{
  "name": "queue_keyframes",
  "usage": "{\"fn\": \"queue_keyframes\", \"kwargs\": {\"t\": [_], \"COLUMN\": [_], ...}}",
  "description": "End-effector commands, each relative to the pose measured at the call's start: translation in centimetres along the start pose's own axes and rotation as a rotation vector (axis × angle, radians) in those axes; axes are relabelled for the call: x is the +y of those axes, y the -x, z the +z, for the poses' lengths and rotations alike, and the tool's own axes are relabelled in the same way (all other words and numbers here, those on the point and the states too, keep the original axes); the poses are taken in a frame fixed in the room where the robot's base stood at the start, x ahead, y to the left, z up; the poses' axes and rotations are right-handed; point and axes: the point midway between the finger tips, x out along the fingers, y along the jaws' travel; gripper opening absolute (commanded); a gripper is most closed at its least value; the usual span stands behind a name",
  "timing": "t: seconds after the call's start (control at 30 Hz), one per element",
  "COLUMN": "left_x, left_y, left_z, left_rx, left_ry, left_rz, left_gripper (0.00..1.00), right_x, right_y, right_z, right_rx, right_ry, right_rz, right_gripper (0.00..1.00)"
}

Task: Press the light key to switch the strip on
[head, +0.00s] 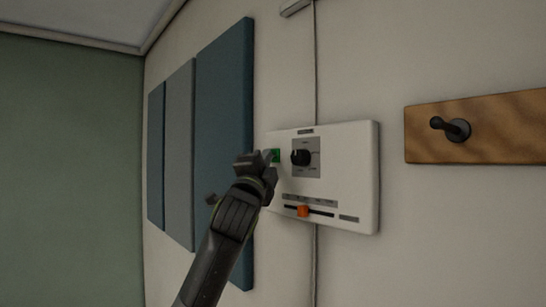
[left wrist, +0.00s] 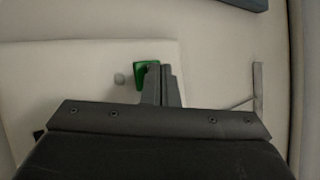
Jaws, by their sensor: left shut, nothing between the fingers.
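A white control panel (head: 350,185) is fixed to the wall in the head view. A green key (head: 275,155) sits at its upper left, partly hidden by my left gripper. The green key also shows in the left wrist view (left wrist: 143,76), right by the fingertips. My left gripper (head: 262,160) is shut and empty, with its tips at the key; I cannot tell whether they touch it. A light strip's end (head: 294,7) may be the pale bar at the top edge. My right gripper is out of view.
Blue and grey wall panels (head: 222,110) stand left of the control panel, close to my left arm. A wooden board with a dark peg (head: 480,140) is on the right. A cable (head: 316,70) runs vertically behind the panel.

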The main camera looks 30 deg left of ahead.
Motion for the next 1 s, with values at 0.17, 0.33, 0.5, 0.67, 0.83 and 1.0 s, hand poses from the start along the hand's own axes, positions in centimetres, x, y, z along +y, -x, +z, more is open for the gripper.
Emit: {"fn": "queue_keyframes", "kwargs": {"t": [0.17,0.33,0.5,0.67,0.83,1.0], "left_x": [0.1,0.1,-0.1,-0.4,-0.4,-0.6], "left_y": [-0.1,-0.2,0.1,0.6,0.7,0.9], "left_z": [-0.1,-0.1,0.1,0.5,0.5,0.7], "left_rx": [0.000,0.000,-0.001,0.000,0.000,-0.001], "left_ry": [0.000,0.000,0.000,-0.001,0.000,-0.001], "left_rz": [0.000,0.000,0.000,-0.001,0.000,-0.001], "left_gripper": [0.00,0.00,0.00,0.00,0.00,0.00], "right_x": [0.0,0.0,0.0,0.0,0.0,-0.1], "right_y": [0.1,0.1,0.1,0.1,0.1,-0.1], "right_z": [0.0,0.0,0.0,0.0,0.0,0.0], "right_rx": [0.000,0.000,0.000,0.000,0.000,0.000], "right_ry": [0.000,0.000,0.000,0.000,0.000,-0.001], "right_rz": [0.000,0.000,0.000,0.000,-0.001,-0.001], "right_gripper": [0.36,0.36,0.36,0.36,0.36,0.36]}}
